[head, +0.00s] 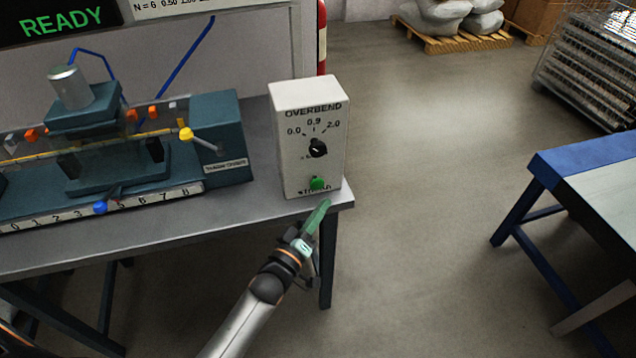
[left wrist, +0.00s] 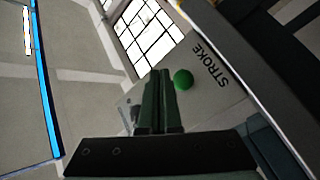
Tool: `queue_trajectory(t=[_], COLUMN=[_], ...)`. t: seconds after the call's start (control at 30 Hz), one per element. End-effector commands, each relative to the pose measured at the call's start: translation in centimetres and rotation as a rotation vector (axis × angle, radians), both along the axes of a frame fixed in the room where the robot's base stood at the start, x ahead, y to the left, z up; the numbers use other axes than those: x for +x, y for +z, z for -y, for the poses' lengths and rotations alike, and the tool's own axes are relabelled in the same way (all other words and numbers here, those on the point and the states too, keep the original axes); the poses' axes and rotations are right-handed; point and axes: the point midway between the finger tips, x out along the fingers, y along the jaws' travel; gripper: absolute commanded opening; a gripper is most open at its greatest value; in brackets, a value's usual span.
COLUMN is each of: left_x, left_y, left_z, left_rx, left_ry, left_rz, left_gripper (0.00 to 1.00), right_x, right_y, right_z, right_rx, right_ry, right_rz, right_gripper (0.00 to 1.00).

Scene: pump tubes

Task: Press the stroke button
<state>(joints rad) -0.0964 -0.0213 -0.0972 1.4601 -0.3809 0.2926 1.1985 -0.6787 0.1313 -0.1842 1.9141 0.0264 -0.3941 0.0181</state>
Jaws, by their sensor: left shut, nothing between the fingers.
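The green stroke button (head: 317,183) is low on the front of the white control box (head: 312,112), at the right end of the bench. The word under it is partly hidden in the head view. In the left wrist view the green button (left wrist: 183,79) shows next to the word STROKE. My left gripper (head: 325,203) has green fingers that are shut and empty. Its tips are just below and right of the button in the head view. In the left wrist view the left fingers (left wrist: 160,75) are together, with the button right beside their tips. I cannot tell whether they touch it. My right gripper is not in view.
The box has a black OVERBEND knob (head: 318,148) above the button. A teal bending machine (head: 222,140) with a ruler and coloured handles stands left on the grey bench (head: 262,205). A READY display hangs behind. A blue-edged table (head: 575,165) stands right; the floor between is clear.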

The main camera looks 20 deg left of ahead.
Motion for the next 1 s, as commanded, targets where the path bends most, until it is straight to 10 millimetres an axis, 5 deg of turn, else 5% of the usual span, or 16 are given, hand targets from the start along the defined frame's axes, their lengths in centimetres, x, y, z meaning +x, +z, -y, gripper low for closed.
queue_trajectory(t=[0.23,1.0], left_x=[-1.7,-1.9], left_y=[0.1,-0.2], left_z=[1.1,1.1], left_rx=[0.000,0.010], left_ry=[0.000,0.003], left_rz=[0.000,-0.007], left_gripper=[0.00,0.00], right_x=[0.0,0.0], right_y=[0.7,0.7], right_z=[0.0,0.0], right_rx=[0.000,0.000], right_ry=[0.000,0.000], right_rz=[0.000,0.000], right_gripper=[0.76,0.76])
